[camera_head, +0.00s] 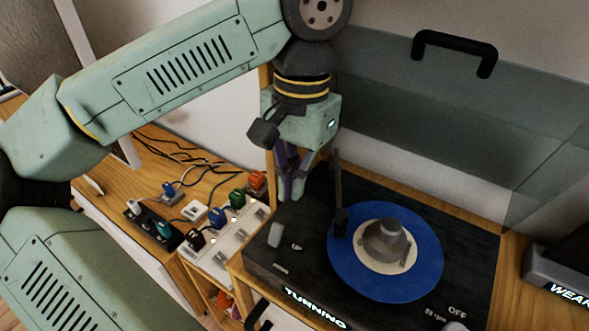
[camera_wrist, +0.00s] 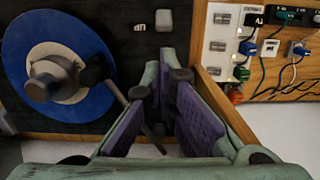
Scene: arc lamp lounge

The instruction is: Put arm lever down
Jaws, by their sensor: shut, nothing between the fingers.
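The black turntable (camera_head: 380,192) carries a blue record (camera_head: 350,278) with a grey centre piece. A small grey lever block (camera_head: 277,233) stands at its front left beside a white label; the block also shows in the wrist view (camera_wrist: 164,20). I take this block to be the arm lever; its up or down position is unclear. The dark tonearm (camera_head: 338,183) reaches over the record's left edge. My gripper (camera_head: 289,188) is shut and empty, pointing down over the turntable's back left corner, left of the tonearm and apart from the lever. Its purple-padded fingers (camera_wrist: 166,82) fill the wrist view's middle.
A power strip (camera_head: 226,243) with several plugs and cables lies left of the turntable on the wooden surface (camera_head: 150,165). A raised translucent lid (camera_head: 430,110) with a black handle (camera_head: 455,46) stands behind. A grey device (camera_head: 560,275) stands at the right edge.

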